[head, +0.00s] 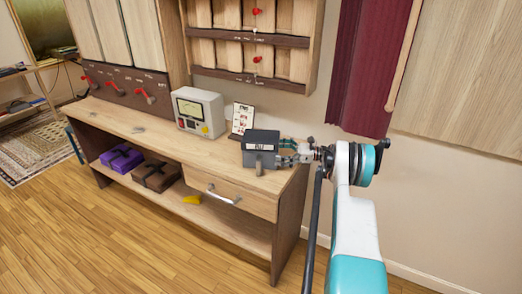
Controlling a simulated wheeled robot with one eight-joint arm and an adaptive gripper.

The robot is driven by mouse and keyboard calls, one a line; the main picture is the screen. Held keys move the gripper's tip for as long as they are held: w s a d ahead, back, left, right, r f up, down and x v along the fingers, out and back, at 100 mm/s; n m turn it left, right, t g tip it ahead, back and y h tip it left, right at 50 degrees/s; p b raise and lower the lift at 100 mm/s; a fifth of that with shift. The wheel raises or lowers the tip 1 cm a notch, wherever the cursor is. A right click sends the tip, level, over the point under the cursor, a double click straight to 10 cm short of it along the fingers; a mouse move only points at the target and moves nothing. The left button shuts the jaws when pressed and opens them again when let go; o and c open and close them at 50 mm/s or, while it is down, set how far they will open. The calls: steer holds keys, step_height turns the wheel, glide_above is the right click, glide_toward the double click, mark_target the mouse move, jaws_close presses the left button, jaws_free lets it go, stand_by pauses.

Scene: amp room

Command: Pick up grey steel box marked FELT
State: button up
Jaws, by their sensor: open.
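The dark grey box (261,141) with a white label on its front stands on the right end of the wooden workbench top; the label is too small to read surely. My gripper (287,151) is at the box's right side, its fingers pointing left toward it. The fingers are open. I cannot tell whether they touch the box or reach around part of it.
A pale meter unit (200,112) and a small printed card (242,119) stand behind and left of the box. A drawer (230,190) with a handle is below. A purple case (121,158) and a brown case (155,175) lie on the lower shelf. The bench's left top is mostly clear.

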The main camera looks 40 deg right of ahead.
mark_target(266, 151)
steer(key=x, duration=0.1)
steer(key=b+x, duration=0.1)
steer(key=x, duration=0.1)
steer(key=b+x, duration=0.1)
steer(key=shift+w+f, duration=0.2)
steer(key=shift+f, duration=0.05)
steer(key=shift+w+a+r, duration=0.1)
steer(key=shift+w+a, duration=0.15)
steer(key=shift+a, duration=0.1)
steer(key=shift+c, duration=0.6)
steer(key=shift+r, duration=0.1)
steer(key=c, duration=1)
steer(key=shift+c, duration=0.2)
